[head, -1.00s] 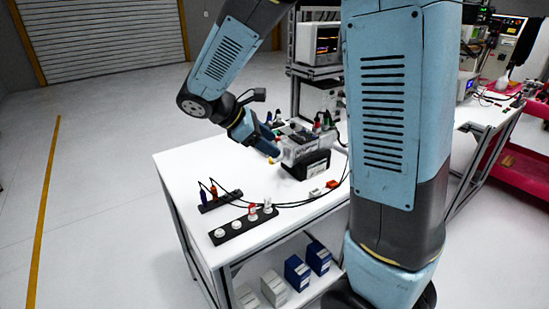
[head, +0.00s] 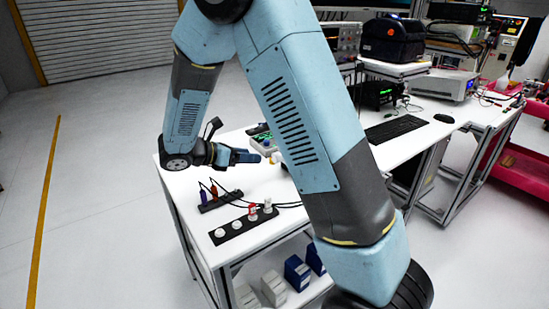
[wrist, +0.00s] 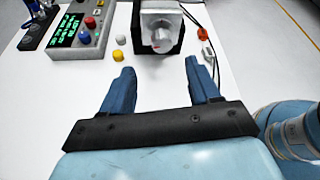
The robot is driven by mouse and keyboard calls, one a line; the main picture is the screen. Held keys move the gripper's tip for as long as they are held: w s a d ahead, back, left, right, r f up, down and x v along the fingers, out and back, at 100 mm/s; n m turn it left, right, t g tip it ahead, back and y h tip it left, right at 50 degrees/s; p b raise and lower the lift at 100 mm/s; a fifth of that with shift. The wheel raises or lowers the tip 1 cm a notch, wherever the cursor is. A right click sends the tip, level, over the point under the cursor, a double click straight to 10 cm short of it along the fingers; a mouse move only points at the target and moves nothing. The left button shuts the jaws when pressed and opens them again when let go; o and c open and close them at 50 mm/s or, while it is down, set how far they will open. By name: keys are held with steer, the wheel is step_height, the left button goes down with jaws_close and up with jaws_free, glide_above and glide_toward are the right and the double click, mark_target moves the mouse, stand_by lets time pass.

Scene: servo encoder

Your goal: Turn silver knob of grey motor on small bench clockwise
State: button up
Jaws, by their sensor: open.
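The grey motor (wrist: 158,14) shows at the top middle of the wrist view, in a black mount (wrist: 137,38). Its silver knob (wrist: 164,44) faces my gripper (wrist: 158,72). The gripper's two blue fingers are apart with nothing between them, pointing toward the motor. The knob is beyond the fingertips, roughly between their lines, and not touched. In the head view my gripper (head: 246,157) reaches right over the small bench (head: 178,183). My arm hides most of the motor there.
A control box (wrist: 80,28) with a green display and coloured knobs stands left of the motor. An orange connector (wrist: 203,33) and cables lie to the right. A black socket strip (head: 240,225) lies at the bench front.

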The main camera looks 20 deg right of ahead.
mark_target(273, 157)
steer(key=x, duration=0.9)
steer(key=shift+d+f, duration=0.1)
steer(key=shift+d, duration=0.1)
steer(key=c, duration=1)
steer(key=shift+d, duration=0.2)
steer(key=shift+c, duration=0.2)
steer(key=shift+a, duration=0.2)
